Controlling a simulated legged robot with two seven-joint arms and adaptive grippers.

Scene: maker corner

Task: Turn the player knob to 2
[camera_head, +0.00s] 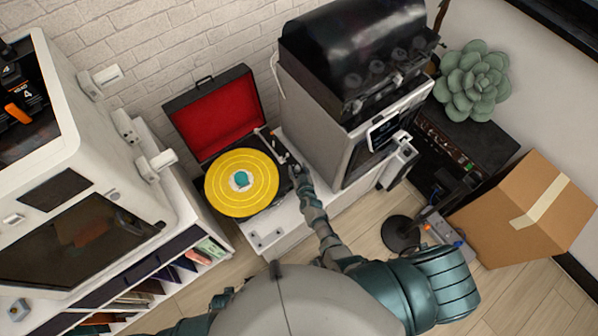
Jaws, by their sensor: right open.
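The record player (284,188) stands open on a white cabinet, with its red-lined lid (217,112) raised. A yellow record (224,196) with a teal centre lies on it. A pale tonearm (268,142) runs along the deck's right side. My right gripper (296,172) is at the right edge of the deck, right of the record, with its jaws open and nothing seen between them. The gripper is small and dark against the deck. I cannot make out the knob or its setting; the gripper may cover it. My left gripper is out of view.
A grey machine with a dark hood (322,118) stands close on the right. A white printer-like machine (72,150) is at the left, above shelves. A cardboard box (508,222), a black round stand base (401,234) and a succulent (472,82) are farther right.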

